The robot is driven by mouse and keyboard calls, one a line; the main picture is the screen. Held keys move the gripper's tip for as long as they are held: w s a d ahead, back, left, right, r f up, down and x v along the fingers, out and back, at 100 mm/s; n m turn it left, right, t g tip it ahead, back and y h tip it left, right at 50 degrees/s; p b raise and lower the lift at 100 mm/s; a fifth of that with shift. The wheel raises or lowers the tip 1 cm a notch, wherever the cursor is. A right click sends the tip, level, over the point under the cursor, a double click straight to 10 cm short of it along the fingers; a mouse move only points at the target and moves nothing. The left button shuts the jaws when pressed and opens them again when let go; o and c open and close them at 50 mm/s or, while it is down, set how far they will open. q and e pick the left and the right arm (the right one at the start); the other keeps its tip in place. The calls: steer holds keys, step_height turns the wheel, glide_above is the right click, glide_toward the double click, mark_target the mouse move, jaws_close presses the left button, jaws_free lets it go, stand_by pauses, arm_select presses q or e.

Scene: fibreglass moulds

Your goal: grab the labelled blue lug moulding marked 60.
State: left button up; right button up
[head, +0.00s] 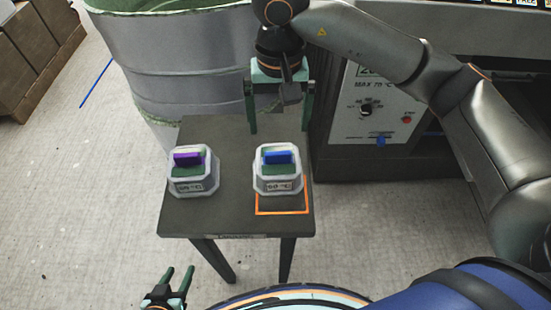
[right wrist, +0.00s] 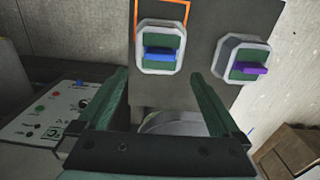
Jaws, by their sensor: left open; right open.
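The blue lug moulding (head: 278,184) is a pale grey block with cut corners, a green top and a raised blue lug. Its front label reads 60 °C. It stands upright on the small dark table, overlapping the back of an orange outline. It also shows in the right wrist view (right wrist: 160,69), beyond the fingertips. My right gripper (head: 279,129) is open and empty, pointing down behind and above the moulding, apart from it. In the right wrist view my right gripper (right wrist: 159,74) has both fingers spread. My left gripper (head: 178,272) is open and empty at the bottom left, away from the table.
A similar moulding with a purple lug (head: 192,185) stands left of the blue one; its label is hard to read. The dark table (head: 235,220) has bare top between them. A large grey tub (head: 180,60) and a control panel (head: 385,110) stand behind.

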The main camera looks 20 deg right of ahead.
glide_above(278, 152)
steer(key=f, duration=0.4)
steer(key=shift+s+f, duration=0.3)
steer(key=shift+s, duration=0.05)
steer(key=shift+w+f+p, duration=0.15)
steer(key=shift+f+p, duration=0.1)
steer(key=shift+f, duration=1.05)
steer(key=shift+w+f+p, duration=0.1)
steer(key=shift+f+p, duration=0.15)
steer(key=shift+f, duration=1.05)
jaws_close()
